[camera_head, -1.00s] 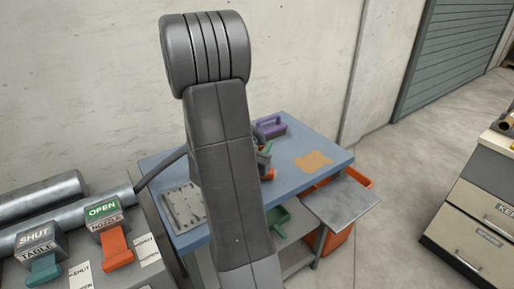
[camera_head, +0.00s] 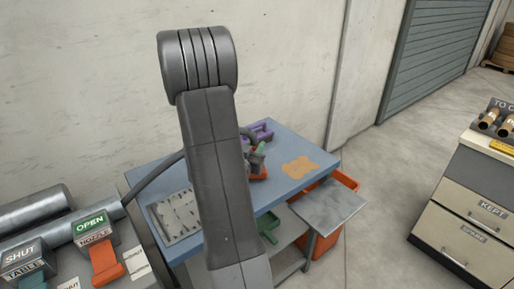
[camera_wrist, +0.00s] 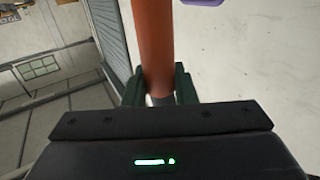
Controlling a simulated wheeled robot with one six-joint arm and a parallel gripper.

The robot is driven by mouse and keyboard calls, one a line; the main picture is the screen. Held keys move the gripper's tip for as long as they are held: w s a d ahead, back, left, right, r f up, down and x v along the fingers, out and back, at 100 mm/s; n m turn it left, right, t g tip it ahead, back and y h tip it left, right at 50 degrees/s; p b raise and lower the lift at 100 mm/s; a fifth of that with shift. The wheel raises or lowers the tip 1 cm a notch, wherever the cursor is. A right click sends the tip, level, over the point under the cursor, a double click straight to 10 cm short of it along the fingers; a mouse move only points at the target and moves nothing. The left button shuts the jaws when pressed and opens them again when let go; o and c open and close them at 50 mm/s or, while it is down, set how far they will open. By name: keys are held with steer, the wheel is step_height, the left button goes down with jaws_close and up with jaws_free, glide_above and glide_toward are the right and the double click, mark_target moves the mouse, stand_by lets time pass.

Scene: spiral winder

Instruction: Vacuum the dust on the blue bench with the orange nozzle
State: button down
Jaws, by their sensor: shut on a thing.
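The blue bench (camera_head: 278,187) stands against the wall, with a tan dust patch (camera_head: 297,167) on its right part. My gripper (camera_wrist: 160,88) has green fingers shut around the orange nozzle (camera_wrist: 154,40), which fills the upper middle of the wrist view. In the head view my arm hides much of the gripper. The nozzle's orange end (camera_head: 260,174) shows low over the bench, left of the dust. I cannot tell whether it touches the top.
A grey perforated plate (camera_head: 175,217) lies on the bench's left. A purple handled object (camera_head: 263,130) sits at the back. A grey side shelf (camera_head: 328,205) and an orange bin (camera_head: 325,243) are at the right. The orange lever (camera_head: 106,263) is under the sign OPEN NOZZLE.

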steer(key=shift+w+a+p, duration=0.45)
steer(key=shift+w+a, duration=0.2)
steer(key=shift+w, duration=0.25)
steer(key=shift+s+a, duration=0.15)
steer(key=shift+a, duration=0.1)
steer(key=shift+s+a+b, duration=0.5)
steer(key=shift+s+a, duration=1.9)
steer(key=shift+a, duration=0.8)
steer(key=shift+r+p, duration=1.75)
steer(key=shift+r, duration=0.65)
